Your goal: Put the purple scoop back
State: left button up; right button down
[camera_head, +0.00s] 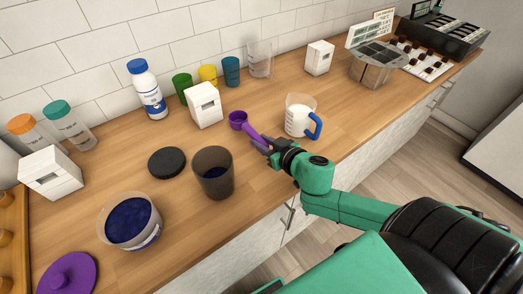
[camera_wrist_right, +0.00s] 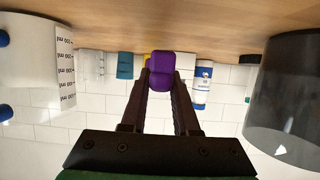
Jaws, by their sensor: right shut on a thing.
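The purple scoop (camera_head: 240,122) is in my right gripper (camera_head: 265,146), held by its handle above the counter, with its bowl toward the back left. In the right wrist view the scoop (camera_wrist_right: 161,72) shows between the two fingertips (camera_wrist_right: 160,90). A tub of dark blue powder (camera_head: 130,220) stands open at the front left, and a round purple lid (camera_head: 68,274) lies in front of it. My left gripper is not in view.
A dark translucent cup (camera_head: 213,172) stands left of the scoop, with a black lid (camera_head: 167,162) beside it. A measuring jug with a blue handle (camera_head: 299,116) stands close on the right. White boxes (camera_head: 205,106), a bottle (camera_head: 147,90) and coloured cups (camera_head: 231,72) stand behind.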

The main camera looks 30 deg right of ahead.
jog(key=f, duration=0.3)
jog(key=shift+s+d, duration=0.15)
jog(key=shift+d, duration=0.05)
jog(key=shift+r, duration=0.1)
jog(key=shift+a, duration=0.1)
jog(key=c, duration=1.1)
grip_release()
jog(key=shift+f+b, duration=0.2)
jog(key=shift+b, duration=0.1)
jog(key=o, duration=0.4)
jog(key=shift+o, duration=0.2)
jog(key=shift+r, duration=0.15)
